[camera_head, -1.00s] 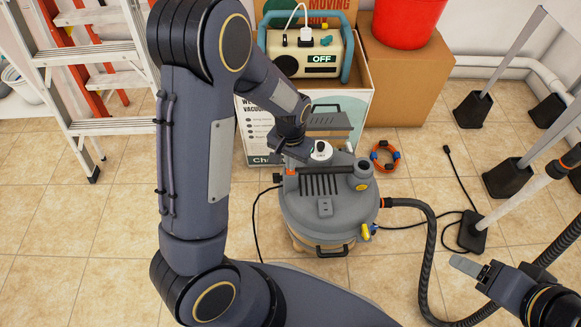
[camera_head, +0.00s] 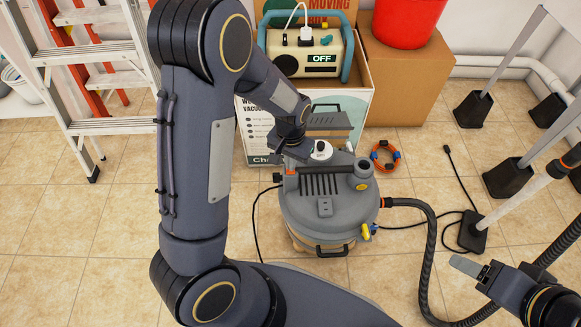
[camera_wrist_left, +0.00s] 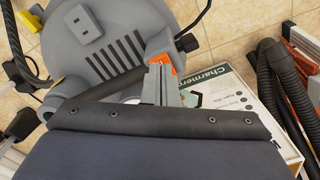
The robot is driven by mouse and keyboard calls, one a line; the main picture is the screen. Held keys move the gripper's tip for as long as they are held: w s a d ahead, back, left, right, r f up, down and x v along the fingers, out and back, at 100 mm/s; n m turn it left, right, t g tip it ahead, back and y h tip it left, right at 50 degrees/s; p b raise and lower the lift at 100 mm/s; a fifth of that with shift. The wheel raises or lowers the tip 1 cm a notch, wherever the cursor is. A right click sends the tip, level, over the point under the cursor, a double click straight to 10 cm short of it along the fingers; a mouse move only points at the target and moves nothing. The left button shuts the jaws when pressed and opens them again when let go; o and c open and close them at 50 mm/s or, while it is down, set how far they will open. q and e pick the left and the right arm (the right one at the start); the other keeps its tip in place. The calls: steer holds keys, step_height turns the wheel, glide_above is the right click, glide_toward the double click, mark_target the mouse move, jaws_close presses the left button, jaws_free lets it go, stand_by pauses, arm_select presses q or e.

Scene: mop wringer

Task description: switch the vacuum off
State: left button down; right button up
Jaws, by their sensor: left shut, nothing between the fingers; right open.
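The grey round vacuum (camera_head: 325,212) stands on the tiled floor, with a white dial (camera_head: 320,151) on its top near the back. An orange part (camera_head: 290,172) sits at the left of its lid; it also shows in the left wrist view (camera_wrist_left: 168,60). My left gripper (camera_head: 287,164) is shut and empty, its tips at or just above this orange part; I cannot tell whether they touch. In the left wrist view the closed fingers (camera_wrist_left: 160,68) point at it. My right gripper (camera_head: 470,268) is open and empty at the lower right, away from the vacuum.
A power unit (camera_head: 308,52) reading OFF and a cardboard box (camera_head: 405,72) with a red bucket (camera_head: 405,22) stand behind. A black hose (camera_head: 432,240) runs right. A ladder (camera_head: 95,75) is at left. An orange ring (camera_head: 385,157) lies on the floor.

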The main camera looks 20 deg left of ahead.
arm_select(q)
steer(key=shift+f+b, duration=0.45)
steer(key=shift+f, duration=0.25)
stand_by(0.5)
step_height(320, 180, up, 7)
steer(key=p, duration=0.6)
stand_by(0.5)
